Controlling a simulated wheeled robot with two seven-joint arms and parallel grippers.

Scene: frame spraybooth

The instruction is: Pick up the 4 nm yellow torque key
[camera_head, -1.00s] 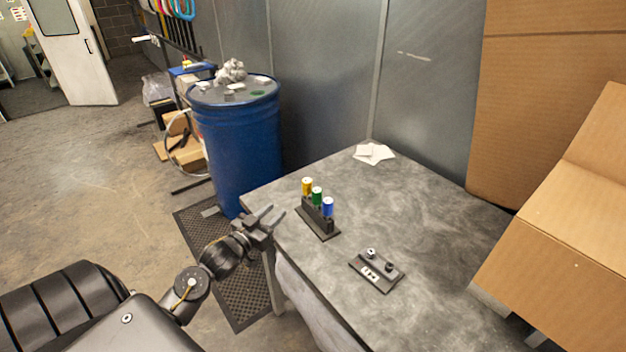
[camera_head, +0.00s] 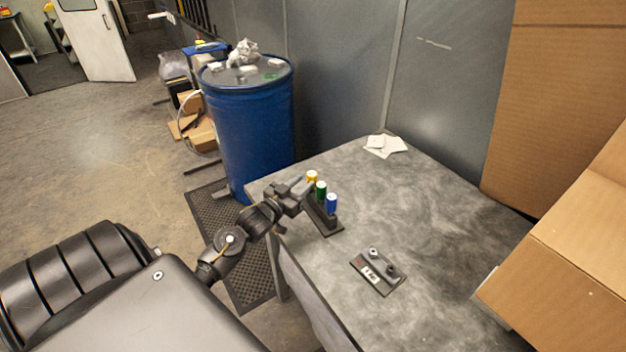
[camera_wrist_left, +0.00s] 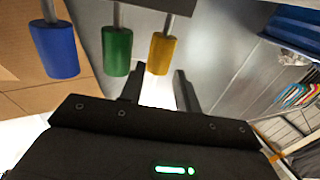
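The yellow torque key (camera_head: 312,176) stands upright at the far end of a black holder (camera_head: 331,229) on the grey table. A green key (camera_head: 321,187) and a blue key (camera_head: 332,203) stand in the same row. My left gripper (camera_head: 299,187) is at the holder's left side, close to the yellow key. In the left wrist view, the yellow key (camera_wrist_left: 162,53) is in front of the open fingers (camera_wrist_left: 160,90), slightly left of centre. The green key (camera_wrist_left: 117,50) and blue key (camera_wrist_left: 55,48) are further left. Whether the fingers touch the yellow key is unclear. My right gripper is not in view.
A black block with small fittings (camera_head: 378,272) lies on the grey table (camera_head: 430,210). White papers (camera_head: 386,145) lie at the back. A blue drum (camera_head: 250,135) stands beyond the table's left corner. Cardboard boxes (camera_head: 570,250) crowd the right. The table's middle is clear.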

